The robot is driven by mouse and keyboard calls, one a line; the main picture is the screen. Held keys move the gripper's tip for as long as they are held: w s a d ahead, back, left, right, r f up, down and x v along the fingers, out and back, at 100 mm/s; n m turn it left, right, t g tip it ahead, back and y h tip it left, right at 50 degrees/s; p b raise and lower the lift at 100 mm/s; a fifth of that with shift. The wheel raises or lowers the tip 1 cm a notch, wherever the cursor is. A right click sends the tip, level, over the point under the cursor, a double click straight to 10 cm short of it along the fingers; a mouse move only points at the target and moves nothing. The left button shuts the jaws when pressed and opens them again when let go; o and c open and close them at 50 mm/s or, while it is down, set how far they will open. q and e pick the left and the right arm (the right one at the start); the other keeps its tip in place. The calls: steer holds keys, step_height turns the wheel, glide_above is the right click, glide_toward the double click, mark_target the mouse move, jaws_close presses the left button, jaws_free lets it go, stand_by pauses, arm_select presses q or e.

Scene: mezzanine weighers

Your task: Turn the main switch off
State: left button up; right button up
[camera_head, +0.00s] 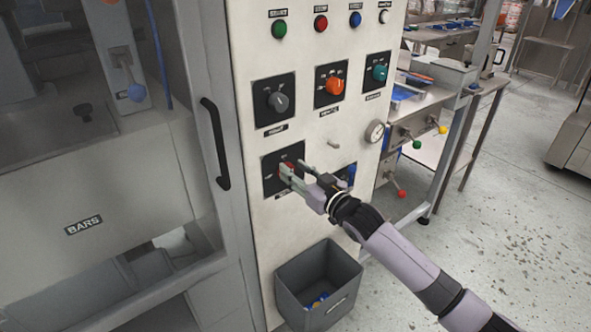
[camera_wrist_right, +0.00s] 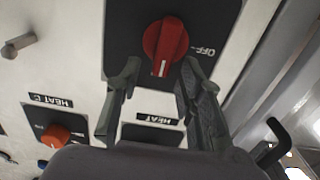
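A red rotary knob (camera_head: 286,168) on a black plate sits low on the left of the pale control panel. In the right wrist view the red knob (camera_wrist_right: 165,46) has a white mark pointing down the picture, while the word OFF is to its right. My right gripper (camera_head: 294,170) is at this knob. In the right wrist view my right gripper (camera_wrist_right: 158,76) is open, its fingers spread around the near side of the knob; I cannot tell whether they touch it. The name label under the knob is unreadable. My left gripper is not in view.
A grey knob (camera_head: 278,102), an orange knob (camera_head: 334,86) and a teal knob (camera_head: 379,73) sit above. A blue knob (camera_head: 351,172) is partly hidden by my gripper. A small pin (camera_head: 334,143), black door handle (camera_head: 215,143) and grey bin (camera_head: 318,287) are nearby.

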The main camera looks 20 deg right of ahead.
steer(key=shift+w+a, duration=0.1)
steer(key=shift+w, duration=0.05)
jaws_close()
stand_by(0.4)
